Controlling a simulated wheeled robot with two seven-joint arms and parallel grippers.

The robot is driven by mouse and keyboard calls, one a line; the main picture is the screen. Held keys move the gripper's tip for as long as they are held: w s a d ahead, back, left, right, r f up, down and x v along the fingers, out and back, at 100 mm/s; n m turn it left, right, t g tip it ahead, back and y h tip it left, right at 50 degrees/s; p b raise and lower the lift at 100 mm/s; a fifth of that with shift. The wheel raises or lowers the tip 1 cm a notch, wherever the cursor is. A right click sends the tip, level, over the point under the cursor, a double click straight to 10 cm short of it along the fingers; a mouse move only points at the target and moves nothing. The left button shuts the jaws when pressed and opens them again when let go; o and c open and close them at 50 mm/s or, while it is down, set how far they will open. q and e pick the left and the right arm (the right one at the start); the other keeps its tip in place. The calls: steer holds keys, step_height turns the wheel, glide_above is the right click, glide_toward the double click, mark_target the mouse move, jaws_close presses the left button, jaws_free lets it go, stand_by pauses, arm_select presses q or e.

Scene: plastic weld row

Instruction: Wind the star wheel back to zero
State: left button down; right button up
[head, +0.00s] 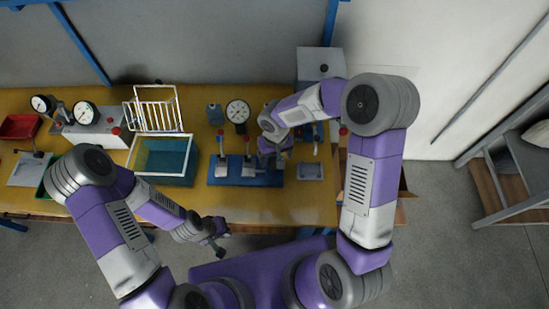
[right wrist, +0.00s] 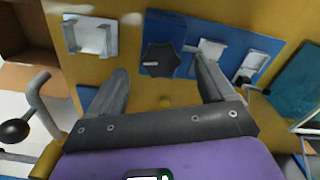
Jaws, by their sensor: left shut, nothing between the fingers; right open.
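The star wheel (right wrist: 163,59) is a dark lobed knob with a pale pointer mark, at one end of a blue base plate (right wrist: 185,68) in the right wrist view. In the head view my right arm and gripper hide it. My right gripper (head: 272,158) is over the right end of the blue plate (head: 232,181). In the right wrist view my right gripper (right wrist: 162,70) is open, with the wheel beyond and between its fingertips, apparently not gripped. My left gripper (head: 219,246) is shut and empty, in front of the bench edge.
Lever clamps (head: 248,167) stand on the blue plate, left of my right gripper. A dial gauge (head: 237,111) stands behind it. A teal bin (head: 160,182) and white wire rack (head: 154,109) are further left. A small metal plate (head: 310,171) lies right.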

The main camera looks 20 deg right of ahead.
step_height(320, 180, down, 4)
steer(key=shift+w+r, duration=0.1)
steer(key=shift+r, duration=0.15)
steer(key=c, duration=1.1)
steer(key=shift+o, duration=0.2)
